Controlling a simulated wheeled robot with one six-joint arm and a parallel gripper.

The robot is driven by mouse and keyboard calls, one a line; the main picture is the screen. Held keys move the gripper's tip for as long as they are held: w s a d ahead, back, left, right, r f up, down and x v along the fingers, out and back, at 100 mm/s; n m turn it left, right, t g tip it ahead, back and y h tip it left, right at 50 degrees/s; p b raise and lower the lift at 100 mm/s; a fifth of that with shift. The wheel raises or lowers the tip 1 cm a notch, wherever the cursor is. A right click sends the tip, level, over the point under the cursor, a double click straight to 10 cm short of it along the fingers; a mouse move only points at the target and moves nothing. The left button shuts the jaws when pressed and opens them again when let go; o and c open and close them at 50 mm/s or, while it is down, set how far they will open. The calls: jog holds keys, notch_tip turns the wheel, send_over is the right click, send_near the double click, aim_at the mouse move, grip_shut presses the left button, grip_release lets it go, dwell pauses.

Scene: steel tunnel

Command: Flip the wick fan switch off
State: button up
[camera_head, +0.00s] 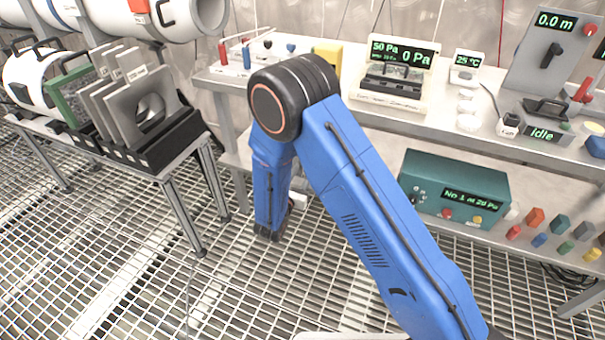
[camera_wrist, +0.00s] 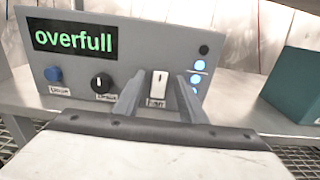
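The fan switch (camera_wrist: 158,84) is a white rocker with a dark mark, on the front of a grey box (camera_wrist: 75,78) in the wrist view. A label under it appears to read "Fan". The box's green display (camera_wrist: 74,40) reads "overfull". My gripper (camera_wrist: 161,82) is open, with one finger on each side of the switch. I cannot tell whether the fingers touch the panel, or which way the rocker is set. In the head view, my blue arm hides the box and the fingers.
A blue button (camera_wrist: 53,74) and a black knob (camera_wrist: 102,82) sit left of the switch. Blue lights (camera_wrist: 199,66) glow at its right. A teal box (camera_head: 455,190) stands on the lower shelf. A rack of grey plates (camera_head: 130,95) stands at the left.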

grip_shut()
jog(key=shift+f+t+h, duration=0.3)
jog(key=shift+t, duration=0.4)
jog(key=shift+s+f+t, duration=0.1)
jog(key=shift+f+t, duration=0.05)
jog(key=shift+t, duration=0.65)
jog(key=shift+h, duration=0.3)
grip_release()
jog(key=v, duration=1.7)
jog(key=shift+s, duration=0.25)
jog(key=shift+f, duration=0.1)
